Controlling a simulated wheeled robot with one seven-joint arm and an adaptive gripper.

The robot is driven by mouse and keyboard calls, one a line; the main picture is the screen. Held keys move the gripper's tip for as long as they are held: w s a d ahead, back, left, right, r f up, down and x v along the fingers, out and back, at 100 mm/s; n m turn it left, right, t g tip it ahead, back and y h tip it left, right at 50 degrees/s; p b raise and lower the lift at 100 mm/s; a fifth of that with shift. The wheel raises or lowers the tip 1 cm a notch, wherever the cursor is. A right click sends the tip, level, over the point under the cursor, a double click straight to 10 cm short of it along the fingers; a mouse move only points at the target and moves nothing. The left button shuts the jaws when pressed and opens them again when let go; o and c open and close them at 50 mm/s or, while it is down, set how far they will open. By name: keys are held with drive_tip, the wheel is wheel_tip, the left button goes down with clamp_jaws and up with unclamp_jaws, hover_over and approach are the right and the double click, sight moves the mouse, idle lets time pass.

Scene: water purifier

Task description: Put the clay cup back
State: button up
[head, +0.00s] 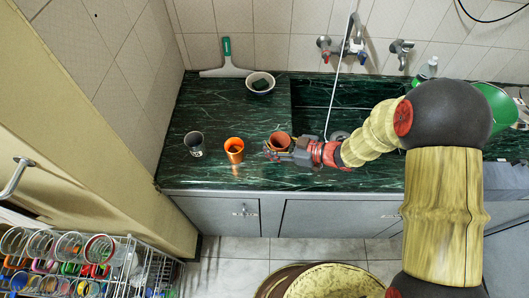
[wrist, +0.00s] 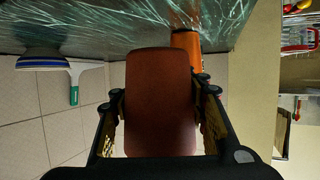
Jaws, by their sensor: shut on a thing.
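The clay cup (head: 279,140) is reddish brown and stands at the counter's front part in the head view. It fills the middle of the wrist view (wrist: 159,100), between the two fingers. My gripper (head: 279,150) is shut on the clay cup, reaching in from the right. In the wrist view my gripper (wrist: 160,112) has a finger on each side of the cup. I cannot tell whether the cup touches the counter.
An orange cup (head: 234,150) stands just left of the clay cup, with a dark grey cup (head: 194,144) further left. A white bowl (head: 260,83) and a squeegee (head: 226,62) are behind. The sink (head: 330,95) with its tap lies right. A dish rack (head: 140,270) stands lower left.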

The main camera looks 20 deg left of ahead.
sight(264, 155)
drive_tip(key=shift+w+a+f, duration=0.3)
drive_tip(key=shift+a+f, duration=0.35)
drive_tip(key=shift+f, duration=0.2)
drive_tip(key=shift+w+a+f+b, duration=0.15)
drive_tip(key=shift+f+b, duration=0.45)
drive_tip(key=shift+f, duration=0.3)
drive_tip(key=shift+a+f+b, duration=0.1)
drive_tip(key=shift+f+b, duration=0.45)
drive_tip(key=shift+f, duration=0.35)
drive_tip(key=shift+f, duration=0.1)
drive_tip(key=o, duration=1.5)
drive_tip(key=shift+d+r, duration=0.2)
drive_tip(key=p+v, duration=0.3)
drive_tip(key=v, duration=0.8)
drive_tip(key=shift+d+r+p, duration=0.1)
drive_tip(key=shift+d+p, duration=0.2)
drive_tip(key=shift+p, duration=0.1)
